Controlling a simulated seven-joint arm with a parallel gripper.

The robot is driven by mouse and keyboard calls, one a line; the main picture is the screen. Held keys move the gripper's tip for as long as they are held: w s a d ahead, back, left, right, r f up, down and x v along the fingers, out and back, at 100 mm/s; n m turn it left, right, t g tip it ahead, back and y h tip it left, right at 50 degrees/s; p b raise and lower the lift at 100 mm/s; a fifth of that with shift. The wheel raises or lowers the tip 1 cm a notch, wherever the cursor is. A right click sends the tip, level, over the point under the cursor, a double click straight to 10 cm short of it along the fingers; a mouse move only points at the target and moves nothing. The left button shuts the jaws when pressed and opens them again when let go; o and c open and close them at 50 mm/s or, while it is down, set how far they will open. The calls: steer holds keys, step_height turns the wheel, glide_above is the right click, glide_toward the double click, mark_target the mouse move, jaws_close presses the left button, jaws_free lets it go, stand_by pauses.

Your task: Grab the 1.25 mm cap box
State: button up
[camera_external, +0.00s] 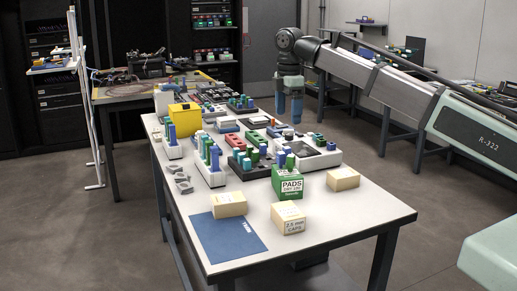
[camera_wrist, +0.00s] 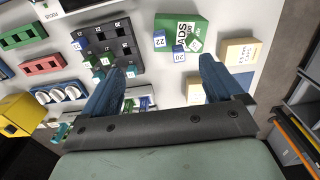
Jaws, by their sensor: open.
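Three small cardboard boxes lie at the near end of the white table in the external view. One (camera_external: 288,218) has a label that reads 2.5 mm caps; the labels on the left box (camera_external: 228,205) and right box (camera_external: 342,179) are too small to read. I cannot tell which is the 1.25 mm cap box. My gripper (camera_external: 290,108) hangs with blue fingers down above the far part of the table. It is open and empty, its fingers (camera_wrist: 167,70) apart.
A green pads box (camera_external: 287,183) stands among the cardboard boxes. Trays with coloured connectors (camera_external: 214,165) and a yellow bin (camera_external: 185,119) crowd the table. A blue mat (camera_external: 230,243) lies at the front left. The front right tabletop is clear.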

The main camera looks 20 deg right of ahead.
steer(key=m, duration=0.1)
glide_above(228, 197)
step_height(228, 197, down, 8)
step_height(228, 197, down, 13)
steer(key=shift+s+f, duration=0.1)
steer(key=shift+f, duration=0.05)
steer(key=c, duration=1)
stand_by(0.4)
